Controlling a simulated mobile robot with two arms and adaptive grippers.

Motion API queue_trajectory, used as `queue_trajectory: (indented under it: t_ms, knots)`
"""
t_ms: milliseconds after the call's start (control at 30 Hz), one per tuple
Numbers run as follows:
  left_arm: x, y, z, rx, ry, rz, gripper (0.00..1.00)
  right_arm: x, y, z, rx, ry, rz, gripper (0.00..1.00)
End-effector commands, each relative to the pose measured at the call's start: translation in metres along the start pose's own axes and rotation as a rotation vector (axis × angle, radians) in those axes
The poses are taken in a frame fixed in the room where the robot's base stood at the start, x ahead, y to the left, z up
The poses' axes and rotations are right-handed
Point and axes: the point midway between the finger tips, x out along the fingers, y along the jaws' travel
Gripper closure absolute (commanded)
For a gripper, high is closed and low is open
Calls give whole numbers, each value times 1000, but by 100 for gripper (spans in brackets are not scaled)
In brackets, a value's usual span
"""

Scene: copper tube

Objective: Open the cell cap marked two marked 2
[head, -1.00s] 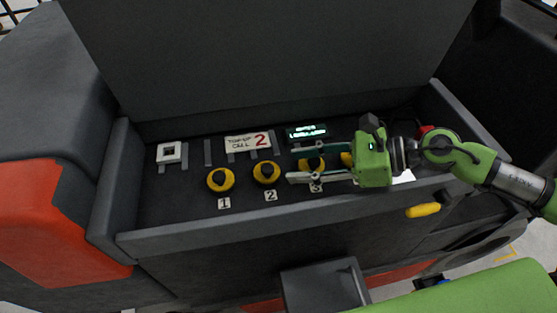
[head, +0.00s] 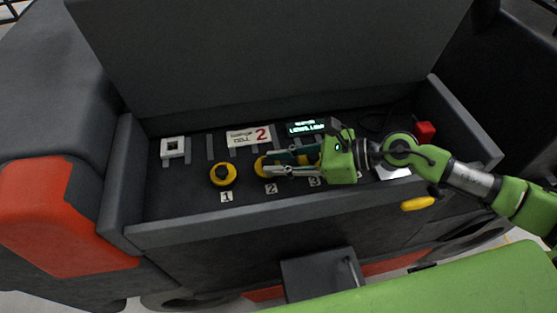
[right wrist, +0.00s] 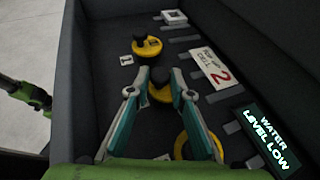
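The cap marked 2 (head: 259,166) is yellow with a black knob, in the dark tray behind its label 2 (head: 271,188). In the right wrist view, cap 2 (right wrist: 160,95) lies between the fingertips of my right gripper (right wrist: 160,75). In the head view, my right gripper (head: 268,165) reaches in from the right, its fingers drawn close together at the knob and partly hiding the cap. They appear shut on the knob; exact contact is hard to see. The cap looks seated. My left gripper is not in view.
Cap 1 (head: 223,175) sits to the left; another yellow cap (right wrist: 197,147) is partly hidden by the right finger. A sign reads "top-up cell 2" (head: 248,137). The display (right wrist: 264,139) reads "water level low". Tray walls (head: 120,185) surround the caps.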

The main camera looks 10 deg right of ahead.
Motion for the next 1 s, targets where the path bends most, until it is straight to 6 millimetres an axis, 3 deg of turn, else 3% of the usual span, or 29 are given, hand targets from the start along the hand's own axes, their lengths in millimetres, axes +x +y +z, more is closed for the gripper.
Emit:
queue_trajectory:
  t_ms: [367, 633, 1000]
  knots:
    - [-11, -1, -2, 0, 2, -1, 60, -2, -4, 7, 53, 24, 21, 100]
    - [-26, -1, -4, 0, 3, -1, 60, -2, -12, 18, 208, 92, 86, 100]
    - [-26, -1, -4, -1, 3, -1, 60, 1, -26, 26, 425, 189, 175, 100]
